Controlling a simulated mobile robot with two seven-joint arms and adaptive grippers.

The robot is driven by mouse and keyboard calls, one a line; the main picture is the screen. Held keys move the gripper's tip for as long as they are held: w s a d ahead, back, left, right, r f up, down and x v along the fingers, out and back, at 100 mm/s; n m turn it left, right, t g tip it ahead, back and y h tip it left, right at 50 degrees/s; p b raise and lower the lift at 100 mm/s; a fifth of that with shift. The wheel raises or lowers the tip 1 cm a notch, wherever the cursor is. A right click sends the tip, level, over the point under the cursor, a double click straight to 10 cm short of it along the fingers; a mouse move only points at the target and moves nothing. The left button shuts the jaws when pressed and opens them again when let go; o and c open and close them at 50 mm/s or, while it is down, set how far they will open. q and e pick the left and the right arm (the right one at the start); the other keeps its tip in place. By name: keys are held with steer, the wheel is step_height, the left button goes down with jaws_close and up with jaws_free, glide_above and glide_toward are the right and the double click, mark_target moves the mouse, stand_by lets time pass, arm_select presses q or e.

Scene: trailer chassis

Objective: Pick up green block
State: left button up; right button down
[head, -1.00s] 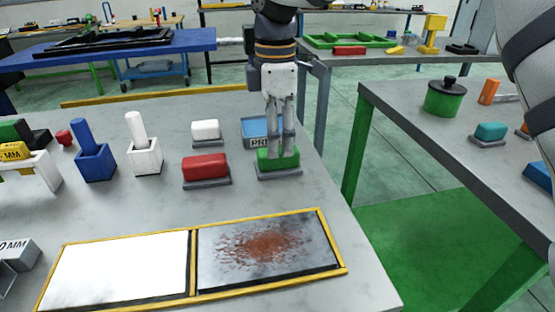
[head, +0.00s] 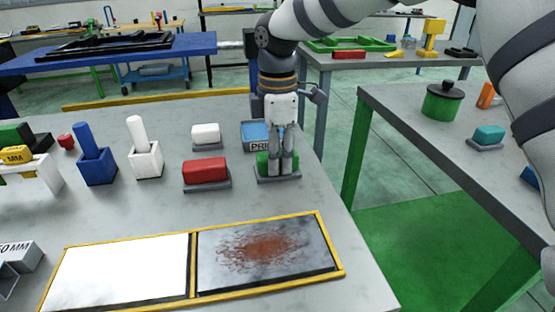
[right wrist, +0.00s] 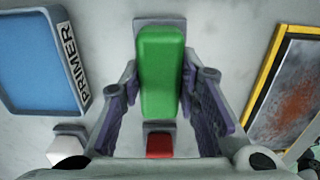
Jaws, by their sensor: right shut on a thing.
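The green block (head: 263,162) sits on its small grey base (head: 278,180) near the right edge of the grey table. My right gripper (head: 283,168) points straight down over it, with its fingers hiding part of the block. In the right wrist view, the green block (right wrist: 160,75) lies between the two fingers, one along each long side. The right gripper is shut on it. The block still appears to rest on its base. My left gripper is not in view.
A red block (head: 205,170) and a white block (head: 206,133) stand on bases to the left. A blue PRIMER tray (head: 253,131) is just behind the green block. A yellow-framed panel (head: 262,248) lies in front. Bare table surrounds these.

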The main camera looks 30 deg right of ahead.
steer(key=shift+w+r, duration=0.1)
steer(key=shift+r, duration=0.35)
steer(key=s+a+r, duration=0.9)
steer(key=a+r, duration=0.1)
steer(key=r, duration=0.2)
steer(key=shift+s+a+p, duration=0.2)
steer(key=shift+a+p, duration=0.15)
steer(key=shift+p, duration=0.05)
steer(key=c, duration=1.9)
jaws_free()
steer(key=c, duration=0.3)
steer(key=shift+c, duration=0.2)
